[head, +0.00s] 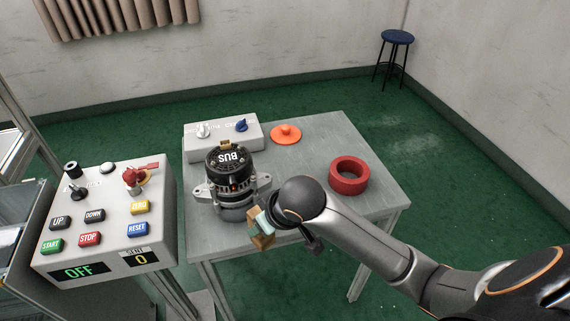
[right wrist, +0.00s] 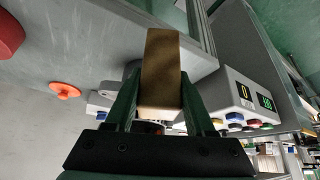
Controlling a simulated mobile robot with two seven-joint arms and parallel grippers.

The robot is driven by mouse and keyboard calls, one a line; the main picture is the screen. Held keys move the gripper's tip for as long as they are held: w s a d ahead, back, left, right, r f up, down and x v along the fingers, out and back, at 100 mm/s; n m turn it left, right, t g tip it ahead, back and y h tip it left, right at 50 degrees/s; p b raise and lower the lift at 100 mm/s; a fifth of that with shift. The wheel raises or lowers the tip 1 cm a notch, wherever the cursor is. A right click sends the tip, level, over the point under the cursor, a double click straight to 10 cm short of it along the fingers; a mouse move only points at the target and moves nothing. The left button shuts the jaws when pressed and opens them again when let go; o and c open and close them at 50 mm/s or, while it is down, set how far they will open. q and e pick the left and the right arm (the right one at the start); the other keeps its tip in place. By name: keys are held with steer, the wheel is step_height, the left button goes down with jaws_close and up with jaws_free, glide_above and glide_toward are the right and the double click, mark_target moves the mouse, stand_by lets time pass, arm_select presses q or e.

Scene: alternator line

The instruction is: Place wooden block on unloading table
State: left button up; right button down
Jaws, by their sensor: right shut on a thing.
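The wooden block (head: 262,241) is light brown and partly hidden by my right gripper (head: 261,224) in the head view. In the right wrist view the block (right wrist: 162,70) stands out lengthwise between the two green fingers of my right gripper (right wrist: 160,105), which is shut on it. The grey unloading table (head: 325,135) is in the middle of the head view. The block shows over the table's front edge, just right of the alternator; I cannot tell whether it touches the table. My left gripper is not in view.
A black and silver alternator (head: 232,180) stands at the table's left. Behind it is a grey switch box (head: 222,137). An orange disc (head: 286,135) and a red ring (head: 348,175) lie on the table. A control panel (head: 105,215) stands left. Bare tabletop shows around the ring.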

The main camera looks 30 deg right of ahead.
steer(key=w+d+r, duration=0.5)
steer(key=r, duration=0.3)
steer(key=shift+m, duration=0.3)
steer(key=shift+w+d+f+p, duration=0.15)
steer(key=shift+w+d+f, duration=1.1)
steer(key=shift+d+f, duration=0.95)
steer(key=shift+w+d+f+p, duration=0.1)
steer(key=shift+w+d+f, duration=1.1)
steer(key=shift+d+f, duration=0.95)
steer(key=shift+w+d+f+p, duration=0.15)
steer(key=shift+w+d+f, duration=1.1)
steer(key=shift+d+f, duration=0.9)
steer(key=shift+c, duration=1.2)
jaws_free()
steer(key=shift+f, duration=0.1)
steer(key=v, duration=1.2)
steer(key=shift+p, duration=0.3)
